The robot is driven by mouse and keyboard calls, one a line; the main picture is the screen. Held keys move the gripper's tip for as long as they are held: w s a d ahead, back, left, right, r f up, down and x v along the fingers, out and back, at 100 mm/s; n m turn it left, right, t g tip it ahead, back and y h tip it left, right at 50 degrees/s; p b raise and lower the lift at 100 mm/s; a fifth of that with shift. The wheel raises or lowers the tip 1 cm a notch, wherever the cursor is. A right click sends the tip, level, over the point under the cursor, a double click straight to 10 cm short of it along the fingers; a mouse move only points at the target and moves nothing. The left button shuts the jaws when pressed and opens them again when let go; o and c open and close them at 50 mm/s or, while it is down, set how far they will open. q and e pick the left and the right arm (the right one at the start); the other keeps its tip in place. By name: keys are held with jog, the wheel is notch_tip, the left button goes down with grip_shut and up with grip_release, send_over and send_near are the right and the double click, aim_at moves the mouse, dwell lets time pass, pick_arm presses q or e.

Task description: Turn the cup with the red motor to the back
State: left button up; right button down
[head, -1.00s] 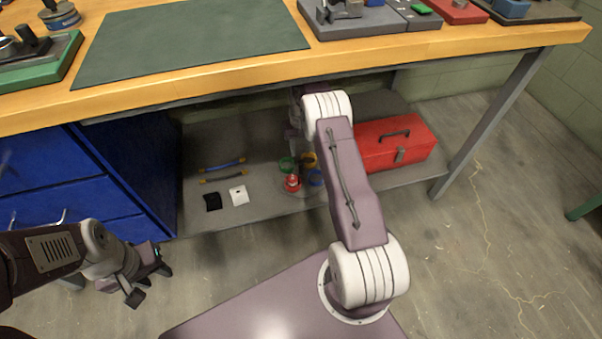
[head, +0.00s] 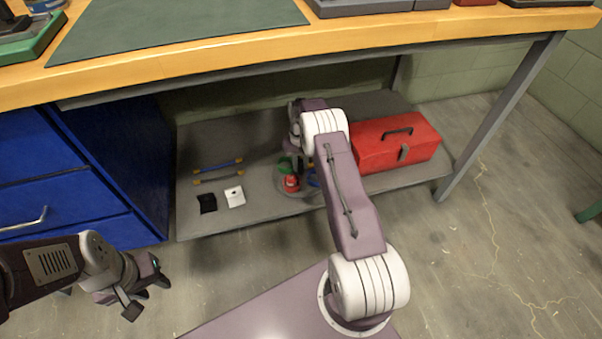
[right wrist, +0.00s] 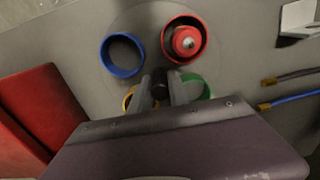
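The red cup (right wrist: 184,39) holds the red motor, a red round part with a silver tip (right wrist: 187,42). In the head view the red cup (head: 291,184) is on the near side of a round grey turntable (right wrist: 145,18). The blue cup (right wrist: 122,55), the green cup (right wrist: 197,88) and the partly hidden yellow cup (right wrist: 129,98) also stand on it. My right gripper (right wrist: 162,88) is among the cups, its fingers apart on either side of a dark central knob (right wrist: 161,80); contact is unclear. My left gripper (head: 143,293) is open and empty, away from the shelf.
The turntable is on the low grey shelf (head: 255,217) under the workbench (head: 180,58). A red toolbox (head: 385,155) stands to its right. Blue drawers (head: 65,205) are further left.

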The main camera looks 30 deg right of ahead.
jog(key=shift+r+n+p, duration=0.1)
jog(key=shift+n+p, duration=0.2)
jog(key=shift+n, duration=1.4)
jog(key=shift+p, duration=0.35)
jog(key=shift+n, duration=0.6)
jog(key=shift+n+p, duration=0.3)
jog(key=shift+n, duration=0.8)
jog(key=n, duration=0.3)
